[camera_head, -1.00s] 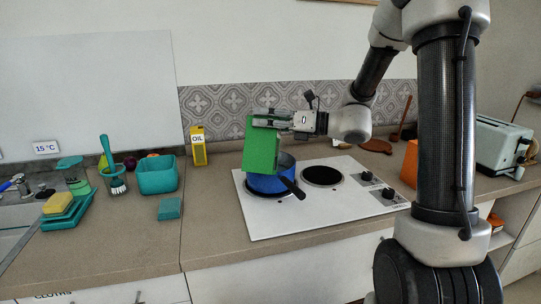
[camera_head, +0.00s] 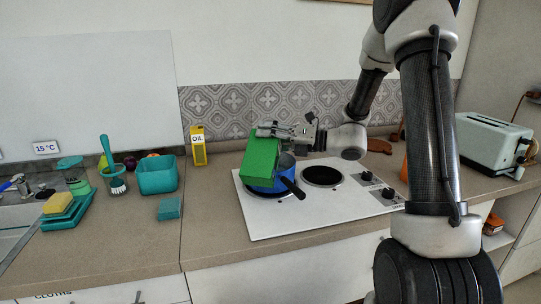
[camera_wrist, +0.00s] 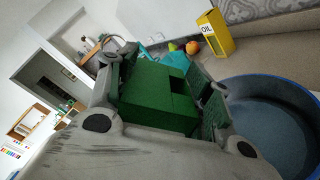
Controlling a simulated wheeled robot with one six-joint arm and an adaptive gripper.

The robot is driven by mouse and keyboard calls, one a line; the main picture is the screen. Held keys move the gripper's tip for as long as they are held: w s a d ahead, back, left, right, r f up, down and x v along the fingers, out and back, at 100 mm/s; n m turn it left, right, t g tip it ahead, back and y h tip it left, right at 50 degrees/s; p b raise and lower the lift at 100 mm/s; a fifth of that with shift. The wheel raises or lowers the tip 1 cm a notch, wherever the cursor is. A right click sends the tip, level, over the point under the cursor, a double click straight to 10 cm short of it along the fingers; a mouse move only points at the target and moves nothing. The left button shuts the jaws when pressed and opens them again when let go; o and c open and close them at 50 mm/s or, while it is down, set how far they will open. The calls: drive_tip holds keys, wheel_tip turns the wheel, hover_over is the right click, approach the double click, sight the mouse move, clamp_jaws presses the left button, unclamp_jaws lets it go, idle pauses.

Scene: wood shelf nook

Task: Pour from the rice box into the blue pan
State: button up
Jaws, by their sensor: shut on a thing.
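The green rice box (camera_head: 259,160) is tilted over the left side of the blue pan (camera_head: 276,184) in the head view. My gripper (camera_head: 268,130) is shut on the box near its upper end. The wrist view shows the box (camera_wrist: 158,95) between my two fingers, with a dark opening in its face. The pan's round interior (camera_wrist: 262,125) shows there beside the box, and no grains can be made out in it. The pan stands on the left burner, its dark handle pointing to the front right. Part of the pan is hidden behind the box.
The white cooktop (camera_head: 255,221) has a free burner (camera_head: 322,175) right of the pan. A yellow oil box (camera_head: 198,147) stands by the back wall. A teal bin (camera_head: 157,175) and teal sponge (camera_head: 169,209) are left. A toaster (camera_head: 493,138) stands far right.

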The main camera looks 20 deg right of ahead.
drive_tip(key=shift+f+m, duration=0.35)
drive_tip(key=shift+m, duration=0.15)
drive_tip(key=shift+f+m, duration=1)
drive_tip(key=shift+m, duration=0.1)
drive_tip(key=shift+w+d, duration=0.1)
drive_tip(key=shift+w, duration=0.05)
drive_tip(key=shift+w+d+f+m, duration=0.35)
drive_tip(key=shift+w+f+m, duration=0.3)
drive_tip(key=shift+m, duration=0.45)
drive_tip(key=shift+w+m, duration=0.1)
drive_tip(key=shift+m, duration=1.4)
drive_tip(key=shift+d+r+m+p, duration=0.1)
drive_tip(key=shift+r+m+p, duration=0.2)
drive_tip(key=shift+r+m, duration=0.55)
drive_tip(key=shift+w+m, duration=0.1)
drive_tip(key=shift+m, duration=0.25)
idle(2.5)
